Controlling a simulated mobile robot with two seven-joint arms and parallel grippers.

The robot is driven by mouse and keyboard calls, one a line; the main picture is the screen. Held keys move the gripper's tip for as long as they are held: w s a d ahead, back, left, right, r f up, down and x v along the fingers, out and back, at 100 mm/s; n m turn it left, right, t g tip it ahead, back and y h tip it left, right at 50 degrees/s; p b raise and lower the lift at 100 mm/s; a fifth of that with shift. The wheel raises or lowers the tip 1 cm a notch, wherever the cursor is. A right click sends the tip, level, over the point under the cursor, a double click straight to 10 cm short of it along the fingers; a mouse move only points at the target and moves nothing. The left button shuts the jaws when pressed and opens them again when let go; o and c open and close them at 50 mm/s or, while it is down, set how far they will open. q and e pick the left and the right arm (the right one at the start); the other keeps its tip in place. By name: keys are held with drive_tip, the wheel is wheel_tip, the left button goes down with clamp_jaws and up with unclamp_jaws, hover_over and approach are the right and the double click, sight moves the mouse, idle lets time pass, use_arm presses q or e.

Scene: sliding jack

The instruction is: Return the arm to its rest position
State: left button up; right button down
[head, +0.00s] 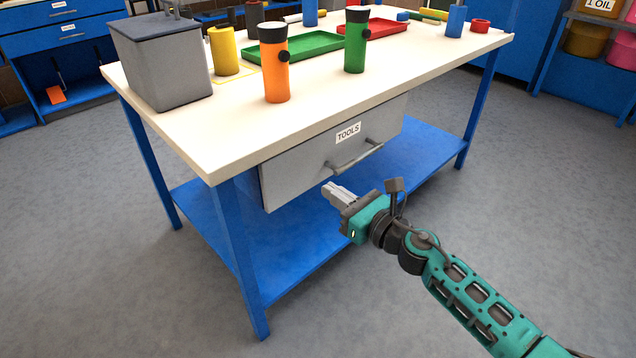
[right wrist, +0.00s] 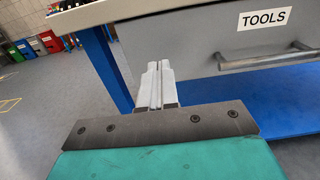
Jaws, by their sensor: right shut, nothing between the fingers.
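My right gripper (head: 334,191) is shut and empty in front of the workbench. In the head view its arm comes in from the lower right, and its fingertips sit below and left of the drawer handle (head: 356,158). In the right wrist view the gripper (right wrist: 154,72) shows its two pale fingers pressed together, with the drawer handle (right wrist: 270,60) off to the right. The grey drawer (head: 290,170) labelled TOOLS hangs under the bench top. I cannot tell how far out it stands. My left gripper is not in view.
The workbench (head: 200,143) has blue legs and a blue lower shelf (head: 290,250). The grey floor (head: 110,270) in front is clear.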

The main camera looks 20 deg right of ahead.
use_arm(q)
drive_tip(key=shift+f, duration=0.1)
use_arm(e)
drive_tip(key=shift+v, duration=1.85)
drive_tip(key=s+a+f+n+g+h, duration=0.1)
drive_tip(key=s+a+f+n+g, duration=0.3)
drive_tip(key=n, duration=0.8)
drive_tip(key=s+a+f+n+h, duration=0.25)
drive_tip(key=s+n, duration=0.35)
drive_tip(key=n, duration=0.6)
drive_tip(key=s+a+f+n+g+h, duration=0.1)
drive_tip(key=s+a+f+n, duration=0.3)
drive_tip(key=n, duration=0.8)
use_arm(q)
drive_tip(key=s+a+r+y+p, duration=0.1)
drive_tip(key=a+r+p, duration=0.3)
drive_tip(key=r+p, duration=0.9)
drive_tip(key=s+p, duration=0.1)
drive_tip(key=p, duration=0.6)
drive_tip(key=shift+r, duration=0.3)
use_arm(e)
drive_tip(key=s+d+r+m, duration=0.1)
drive_tip(key=s+d+r, duration=0.1)
drive_tip(key=r, duration=0.5)
drive_tip(key=s+d+r+m, duration=0.1)
drive_tip(key=s+d+r, duration=0.1)
drive_tip(key=r, duration=0.4)
drive_tip(key=shift+d+r+g, duration=0.35)
drive_tip(key=shift+d+g, duration=0.05)
drive_tip(key=shift+h, duration=0.25)
